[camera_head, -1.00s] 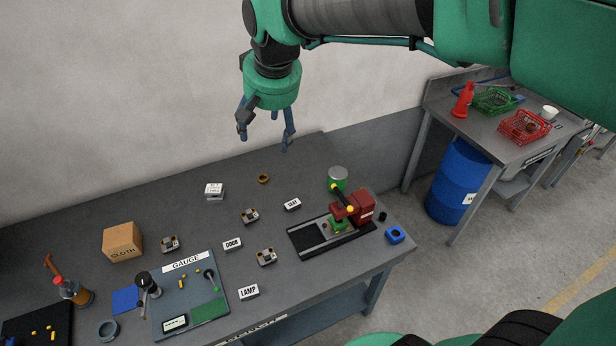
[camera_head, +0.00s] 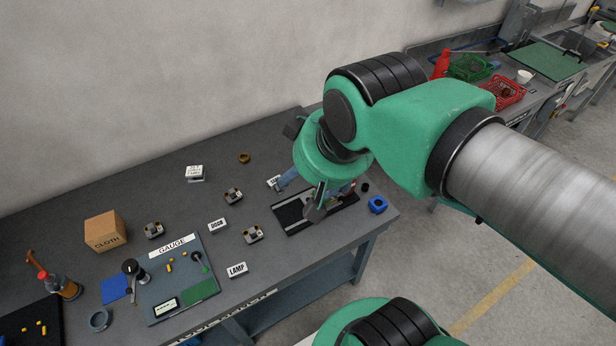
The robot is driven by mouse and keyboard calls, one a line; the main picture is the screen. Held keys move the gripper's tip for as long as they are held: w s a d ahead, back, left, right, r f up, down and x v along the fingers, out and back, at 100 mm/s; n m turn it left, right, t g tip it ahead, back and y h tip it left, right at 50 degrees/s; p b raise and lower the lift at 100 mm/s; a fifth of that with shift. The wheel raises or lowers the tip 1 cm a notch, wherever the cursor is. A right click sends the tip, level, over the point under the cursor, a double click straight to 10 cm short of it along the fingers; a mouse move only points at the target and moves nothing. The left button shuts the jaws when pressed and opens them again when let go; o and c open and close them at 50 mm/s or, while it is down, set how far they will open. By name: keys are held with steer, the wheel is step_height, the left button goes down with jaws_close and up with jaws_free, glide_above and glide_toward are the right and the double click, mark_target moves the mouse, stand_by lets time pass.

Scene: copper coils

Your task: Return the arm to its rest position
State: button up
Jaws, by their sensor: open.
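My gripper (camera_head: 297,199) is open and points down at the right part of the workbench (camera_head: 105,202). In the picture it overlaps the black-railed fixture (camera_head: 292,215) and the SEAT label block (camera_head: 273,181). I cannot tell its height above them. No object shows between its fingers. My arm comes in from the right edge and bends above the bench's right end. The red and green parts of the fixture are mostly hidden behind my gripper.
Blocks labelled DOOR (camera_head: 217,226) and LAMP (camera_head: 237,269), a GAUGE board (camera_head: 206,268), a cardboard box (camera_head: 106,231) and a blue part (camera_head: 377,204) stand on the bench. A side table with a green basket (camera_head: 470,67) and red basket (camera_head: 502,92) lies beyond. Open floor shows at right.

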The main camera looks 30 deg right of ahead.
steer(key=shift+s+f, duration=0.2)
steer(key=shift+s, duration=0.05)
step_height(320, 180, down, 8)
steer(key=b, duration=0.7)
steer(key=shift+r, duration=0.25)
